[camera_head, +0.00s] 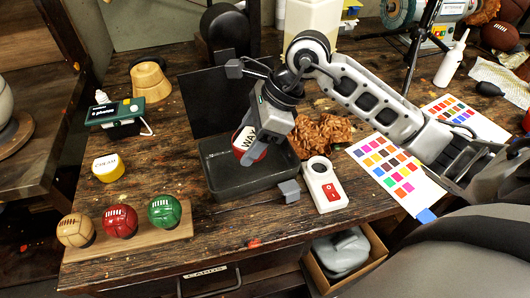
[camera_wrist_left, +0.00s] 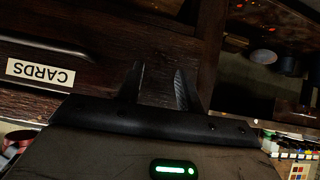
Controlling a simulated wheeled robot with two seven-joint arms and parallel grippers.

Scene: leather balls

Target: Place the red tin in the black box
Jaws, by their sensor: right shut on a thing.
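My right gripper (camera_head: 256,152) is shut on the red tin (camera_head: 241,157), which has a white label with dark letters. The gripper's fingers cover part of the tin. The tin is low within the outline of the open black box (camera_head: 222,191), whose dark lid stands up behind it. I cannot tell whether the tin touches the box floor. My left gripper (camera_wrist_left: 158,88) is open and empty in the left wrist view, in front of the drawer with the CARDS label (camera_wrist_left: 40,72). It does not show in the head view.
Three balls sit on a wooden holder (camera_head: 150,244) at the front left. A yellow tin (camera_head: 108,168) and a green device (camera_head: 115,112) are behind it. A grey cube (camera_head: 289,191) and a red-switch box (camera_head: 323,186) stand right of the black box. Crumpled brown leather (camera_head: 325,132) lies behind.

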